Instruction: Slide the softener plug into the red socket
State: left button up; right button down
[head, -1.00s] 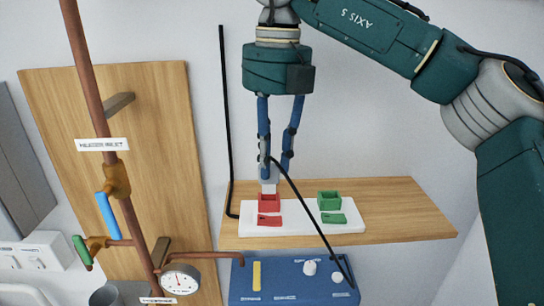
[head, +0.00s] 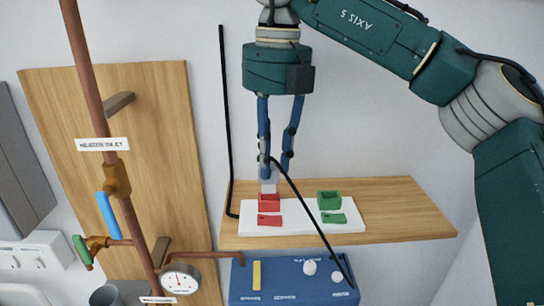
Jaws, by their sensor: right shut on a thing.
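My right gripper (head: 270,172) comes down from above and is shut on the softener plug (head: 269,187), a pale grey block. The plug is upright, with its lower end at the opening of the red socket (head: 269,201). I cannot tell how far inside it is. A black cable (head: 302,208) runs from the plug down to the right, to the blue box (head: 293,280). The red socket sits on a white base (head: 345,225) beside a green socket (head: 329,200). My left gripper is not in view.
The white base lies on a wooden shelf (head: 410,205), whose right part is clear. At left, a copper pipe (head: 98,90) with blue and green handled valves and a gauge (head: 181,280) runs before a wooden board (head: 155,110). A black line (head: 226,120) runs down the wall.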

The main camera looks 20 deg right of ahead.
aim_at(273, 166)
jog(key=shift+f+b, duration=1.3)
jog(key=shift+f, duration=0.4)
jog(key=c, duration=1.4)
grip_release()
jog(key=shift+c, duration=0.2)
jog(key=shift+r, duration=0.1)
notch_tip(273, 166, up, 12)
jog(key=shift+d, duration=0.25)
